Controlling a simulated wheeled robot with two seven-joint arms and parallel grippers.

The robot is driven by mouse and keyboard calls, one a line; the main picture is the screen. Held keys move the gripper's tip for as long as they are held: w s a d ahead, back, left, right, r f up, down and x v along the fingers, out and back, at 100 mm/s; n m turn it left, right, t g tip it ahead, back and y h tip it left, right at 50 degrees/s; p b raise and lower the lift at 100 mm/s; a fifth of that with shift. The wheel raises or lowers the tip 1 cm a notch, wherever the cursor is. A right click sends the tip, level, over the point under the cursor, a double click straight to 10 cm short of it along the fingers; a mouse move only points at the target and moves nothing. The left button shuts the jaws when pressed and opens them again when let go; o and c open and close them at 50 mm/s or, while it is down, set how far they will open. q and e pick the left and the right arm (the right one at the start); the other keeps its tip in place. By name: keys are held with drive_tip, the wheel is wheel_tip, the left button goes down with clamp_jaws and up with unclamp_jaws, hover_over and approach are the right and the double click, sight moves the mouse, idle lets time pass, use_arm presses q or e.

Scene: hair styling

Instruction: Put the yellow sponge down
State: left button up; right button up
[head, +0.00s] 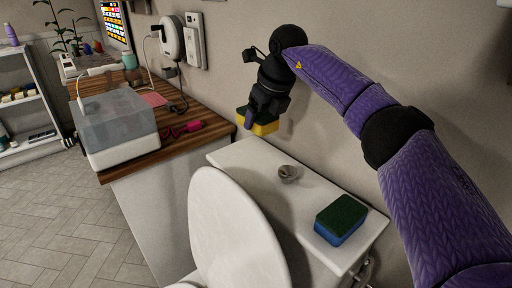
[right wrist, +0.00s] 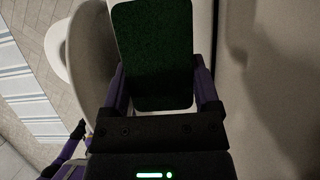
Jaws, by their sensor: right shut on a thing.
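The yellow sponge (head: 265,127), with a dark green top, is in my right gripper (head: 258,118). It is held above the far left end of the white toilet tank lid, near the corner of the wooden counter. In the right wrist view the sponge's dark green face (right wrist: 154,52) fills the space between the two fingers of my right gripper (right wrist: 159,85), which are shut on its sides. Whether its underside touches anything is hard to tell.
A blue sponge with a green top (head: 341,219) lies on the right part of the tank lid (head: 250,160). A small round knob (head: 288,173) is mid-lid. The raised toilet seat (head: 230,225) stands in front. A clear-lidded box (head: 115,125) and pink item (head: 182,129) are on the counter (head: 190,146).

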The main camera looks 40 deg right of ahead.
sight(257, 163)
use_arm(q)
drive_tip(key=s+f+b, duration=0.3)
drive_tip(key=f+b, duration=0.2)
drive_tip(key=b, duration=0.1)
use_arm(e)
wheel_tip(257, 163, down, 10)
drive_tip(key=shift+f, duration=0.1)
drive_tip(key=shift+r+p, duration=0.2)
drive_tip(key=shift+p, duration=0.15)
drive_tip(key=o, duration=0.9)
drive_tip(key=shift+r, duration=0.1)
drive_tip(key=p+v, duration=0.6)
drive_tip(key=v, duration=0.5)
drive_tip(key=shift+s+a+r+p, duration=0.1)
drive_tip(key=shift+r+p, duration=0.2)
drive_tip(key=shift+r, duration=0.05)
use_arm(q)
wheel_tip(257, 163, up, 6)
drive_tip(key=w, duration=0.2)
use_arm(e)
drive_tip(key=shift+s+r, duration=0.1)
use_arm(q)
drive_tip(key=shift+w+a, duration=0.1)
drive_tip(key=shift+a, duration=0.05)
